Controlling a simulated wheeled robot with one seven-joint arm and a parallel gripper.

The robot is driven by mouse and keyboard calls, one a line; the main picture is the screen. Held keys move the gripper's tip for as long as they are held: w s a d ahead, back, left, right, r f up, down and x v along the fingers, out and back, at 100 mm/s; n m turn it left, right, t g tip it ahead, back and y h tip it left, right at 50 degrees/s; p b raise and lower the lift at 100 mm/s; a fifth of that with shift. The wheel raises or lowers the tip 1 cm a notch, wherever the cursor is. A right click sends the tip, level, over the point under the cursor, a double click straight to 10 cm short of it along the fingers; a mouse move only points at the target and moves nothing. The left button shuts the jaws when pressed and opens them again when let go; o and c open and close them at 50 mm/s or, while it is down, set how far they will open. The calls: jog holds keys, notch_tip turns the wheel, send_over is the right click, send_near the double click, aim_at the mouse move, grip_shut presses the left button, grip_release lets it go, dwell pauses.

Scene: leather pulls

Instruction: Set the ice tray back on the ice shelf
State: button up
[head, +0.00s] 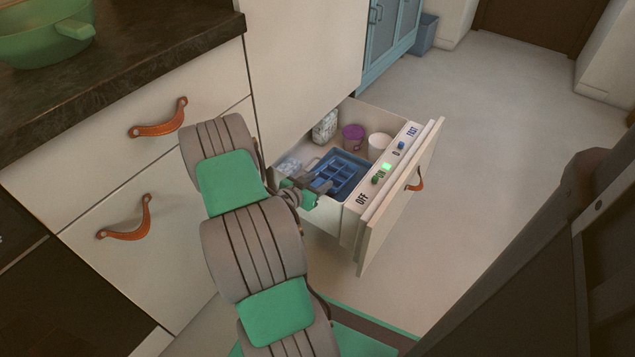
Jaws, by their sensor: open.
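A blue ice tray (346,171) with square compartments lies inside the pulled-out freezer drawer (352,107). My arm reaches down to the drawer from the bottom of the view. My gripper (322,187) is at the near left edge of the tray, close over it. Its jaws are open, though small and partly hidden by my wrist. I cannot tell whether they touch the tray. Whether a separate ice shelf lies under the tray cannot be made out.
A purple tub (353,137), a white tub (380,146) and a pale speckled packet (325,127) stand behind the tray. The drawer front (405,190) carries OFF and FAST markings, a lit green switch and a leather pull.

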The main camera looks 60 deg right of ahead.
jog(key=shift+r, duration=0.15)
jog(key=shift+w+a+r+p, duration=0.15)
jog(key=shift+a+r+p, duration=0.35)
jog(key=shift+r+p, duration=0.45)
jog(key=p+v, duration=0.2)
jog(key=v, duration=0.8)
jog(key=shift+a+p, duration=0.3)
jog(key=shift+a, duration=0.15)
jog(key=shift+f, duration=0.15)
